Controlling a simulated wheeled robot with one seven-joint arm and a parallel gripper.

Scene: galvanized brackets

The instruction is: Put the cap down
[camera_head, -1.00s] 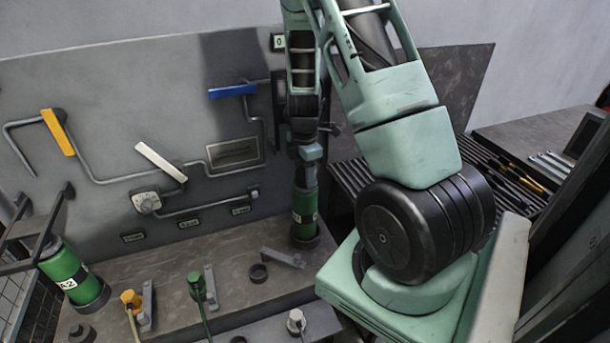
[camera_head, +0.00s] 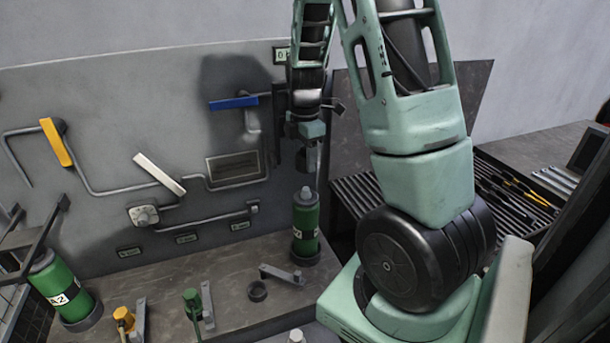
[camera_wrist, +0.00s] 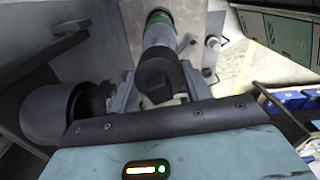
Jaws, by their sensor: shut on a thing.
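My gripper (camera_head: 311,165) is up above the green cylinder at the back right of the bench. In the wrist view it is shut on a dark cap (camera_wrist: 160,72), which sits between the two fingers. The green cylinder (camera_head: 306,225) stands upright in a dark base, and its grey top fitting is bare. The cap is apart from it and above it. The cylinder also shows beyond the cap in the wrist view (camera_wrist: 158,27). In the head view the cap is hard to make out against my gripper.
A dark ring (camera_head: 258,291) and a grey bracket (camera_head: 281,275) lie on the bench (camera_head: 225,280) before the cylinder. Another green cylinder (camera_head: 62,288) stands at left. Yellow (camera_head: 123,318) and green (camera_head: 193,300) fittings stand in front. The panel behind carries pipes and a blue lever (camera_head: 233,103).

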